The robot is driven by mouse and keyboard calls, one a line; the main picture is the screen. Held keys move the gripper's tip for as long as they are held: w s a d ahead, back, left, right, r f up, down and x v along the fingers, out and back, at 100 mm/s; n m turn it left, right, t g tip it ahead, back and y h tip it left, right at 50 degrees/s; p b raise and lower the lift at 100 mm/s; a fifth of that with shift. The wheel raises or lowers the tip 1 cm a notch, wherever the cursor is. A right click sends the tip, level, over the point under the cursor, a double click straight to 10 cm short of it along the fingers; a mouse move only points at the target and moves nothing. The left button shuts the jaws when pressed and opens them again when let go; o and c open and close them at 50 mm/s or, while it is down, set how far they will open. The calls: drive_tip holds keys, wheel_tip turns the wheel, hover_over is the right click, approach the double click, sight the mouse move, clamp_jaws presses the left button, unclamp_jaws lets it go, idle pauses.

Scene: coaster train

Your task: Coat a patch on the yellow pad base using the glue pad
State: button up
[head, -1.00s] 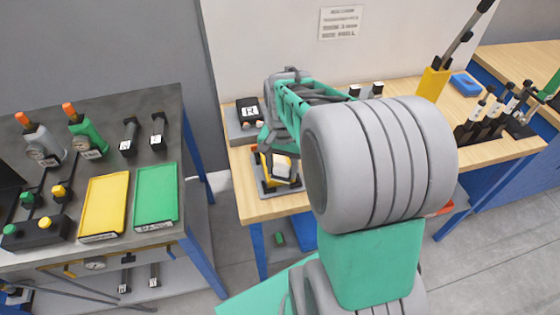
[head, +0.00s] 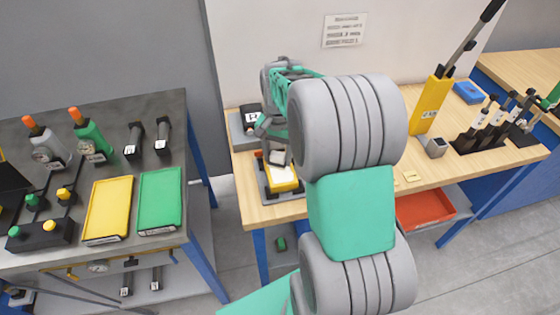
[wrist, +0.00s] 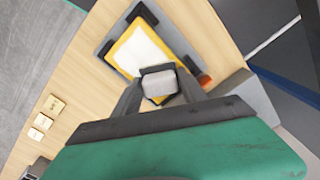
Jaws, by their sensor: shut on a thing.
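The yellow pad base (head: 283,185) sits in a dark grey holder on the wooden bench, with a white patch on top. In the wrist view the yellow pad base (wrist: 119,50) shows the white area inside its yellow rim. My gripper (wrist: 158,82) is shut on a small grey block, which looks like the glue pad (wrist: 158,88). The glue pad hangs over one end of the base; I cannot tell whether it touches. In the head view my gripper (head: 268,134) and the glue pad (head: 278,158) are over the base's far end.
A grey block with a black labelled top (head: 247,116) stands behind the base. A yellow tray (head: 108,210) and a green tray (head: 160,200) lie on the left table. A yellow lever tool (head: 430,105) and a dark rack (head: 485,138) stand at the right. Small wooden tiles (wrist: 42,120) lie on the bench.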

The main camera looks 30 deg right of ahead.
sight(284, 182)
drive_tip(key=shift+w+r, duration=0.1)
drive_tip(key=shift+w, duration=0.25)
drive_tip(key=shift+d+r, duration=0.1)
drive_tip(key=shift+r, duration=0.15)
drive_tip(key=shift+s+a+f+p, duration=0.1)
drive_tip(key=shift+s+a, duration=0.25)
drive_tip(key=shift+s, duration=0.95)
drive_tip(key=shift+s+a+p, duration=0.15)
drive_tip(key=shift+s+a, duration=0.15)
drive_tip(key=shift+s, duration=0.95)
drive_tip(key=shift+s+a+f+p, duration=0.1)
drive_tip(key=shift+s+a, duration=0.25)
drive_tip(key=shift+s, duration=0.95)
wheel_tip(284, 182, up, 6)
drive_tip(key=p, duration=0.4)
drive_tip(key=shift+r+p, duration=0.1)
drive_tip(key=shift+p, duration=0.2)
wheel_tip(284, 182, up, 3)
drive_tip(key=shift+f+p, duration=0.1)
drive_tip(key=shift+p, duration=0.95)
